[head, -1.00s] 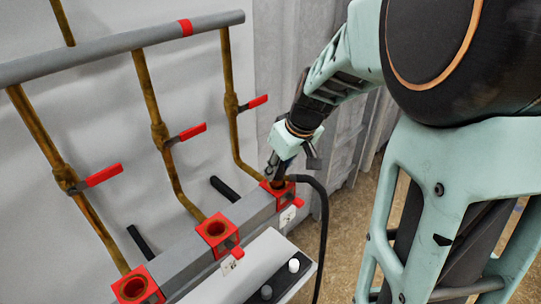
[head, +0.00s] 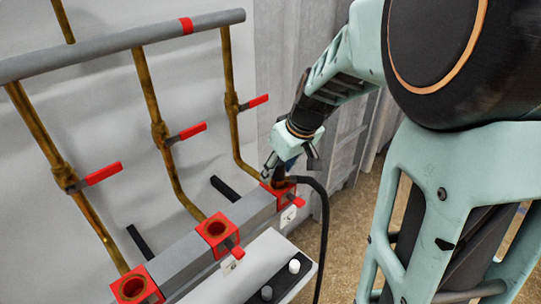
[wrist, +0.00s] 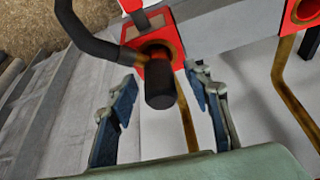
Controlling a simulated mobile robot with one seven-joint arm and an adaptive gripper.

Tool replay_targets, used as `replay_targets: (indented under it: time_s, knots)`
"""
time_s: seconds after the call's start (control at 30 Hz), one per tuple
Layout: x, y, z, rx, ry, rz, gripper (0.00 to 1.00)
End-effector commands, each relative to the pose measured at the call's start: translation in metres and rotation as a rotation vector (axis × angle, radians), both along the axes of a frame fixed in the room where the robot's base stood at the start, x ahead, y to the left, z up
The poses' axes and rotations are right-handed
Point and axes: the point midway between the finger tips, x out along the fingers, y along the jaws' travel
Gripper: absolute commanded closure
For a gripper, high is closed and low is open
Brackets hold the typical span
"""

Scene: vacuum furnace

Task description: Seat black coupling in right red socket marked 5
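The black coupling (wrist: 160,92) stands at the opening of the right red socket (head: 282,193). In the wrist view its dark round end points toward me, and the brass-coloured opening of the red socket (wrist: 172,33) lies behind it. How deep it sits is hidden. A black hose (wrist: 88,38) runs from it to the upper left in the wrist view. My gripper (wrist: 162,103) is open, one finger on each side of the coupling, with gaps visible on both sides. In the head view my gripper (head: 279,167) is just above the right socket and partly hides the coupling.
The middle red socket (head: 217,231) and left red socket (head: 134,288) have open round mouths. Brass pipes with red valve handles (head: 104,174) rise behind them. The hose (head: 324,225) hangs right of the sockets, beside a panel (head: 262,268) with knobs.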

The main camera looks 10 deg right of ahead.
Motion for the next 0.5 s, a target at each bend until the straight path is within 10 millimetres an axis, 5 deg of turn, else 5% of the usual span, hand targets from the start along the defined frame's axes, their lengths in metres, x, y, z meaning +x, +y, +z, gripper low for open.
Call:
replay_targets:
  time_s: [0.23, 0.5]
  knots:
    - [-0.002, -0.001, 0.005, 0.0, -0.001, 0.0, 0.55]
    - [-0.016, -0.009, 0.045, -0.001, -0.004, -0.001, 0.55]
